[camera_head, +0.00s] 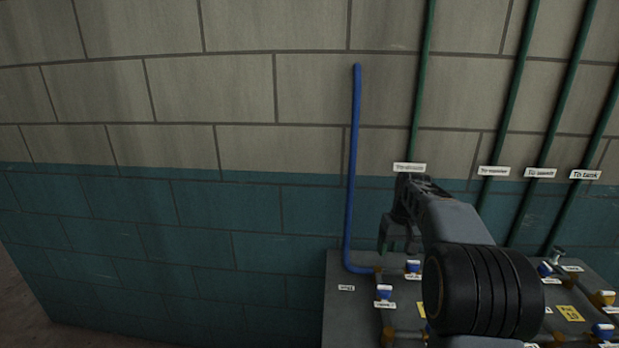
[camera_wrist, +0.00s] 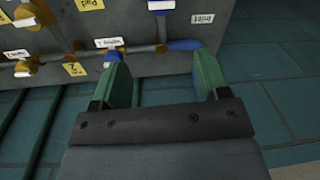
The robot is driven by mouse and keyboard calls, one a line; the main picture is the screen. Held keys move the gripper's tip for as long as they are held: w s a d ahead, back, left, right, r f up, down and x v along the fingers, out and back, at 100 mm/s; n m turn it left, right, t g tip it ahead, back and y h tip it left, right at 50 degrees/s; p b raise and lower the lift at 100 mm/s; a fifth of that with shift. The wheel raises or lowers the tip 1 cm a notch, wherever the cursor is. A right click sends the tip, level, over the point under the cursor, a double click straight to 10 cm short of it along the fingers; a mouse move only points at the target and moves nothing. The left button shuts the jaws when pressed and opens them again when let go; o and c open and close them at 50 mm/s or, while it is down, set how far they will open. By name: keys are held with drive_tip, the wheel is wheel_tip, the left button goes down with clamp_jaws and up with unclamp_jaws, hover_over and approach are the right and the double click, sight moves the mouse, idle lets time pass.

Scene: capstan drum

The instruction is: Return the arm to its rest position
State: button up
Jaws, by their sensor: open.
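My gripper (camera_head: 399,240) is in front of the valve panel and the wall in the head view, its fingers pointing down and away from my arm. In the wrist view my gripper (camera_wrist: 162,84) shows two green fingers set wide apart with nothing between them. Behind the fingers, the wrist view shows the grey panel (camera_wrist: 143,70) with a blue valve (camera_wrist: 112,58) and a blue pipe end (camera_wrist: 184,45). My arm hides part of the panel in the head view, so I cannot tell the exact gap between the fingertips and the panel.
The grey panel (camera_head: 341,310) carries several valves with blue or yellow handles and labels. A blue pipe (camera_head: 352,170) rises at its left, and several green pipes (camera_head: 511,110) run up the wall at the right. The left wall (camera_head: 150,230) is bare.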

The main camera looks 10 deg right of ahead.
drive_tip(key=s+a+f+t, duration=0.1)
drive_tip(key=s+a, duration=0.5)
drive_tip(key=s, duration=0.5)
drive_tip(key=s+a+f+t, duration=0.2)
drive_tip(key=s+a, duration=0.4)
drive_tip(key=s, duration=0.5)
drive_tip(key=shift+s+n+h, duration=0.3)
drive_tip(key=shift+s, duration=0.1)
drive_tip(key=shift+a, duration=0.1)
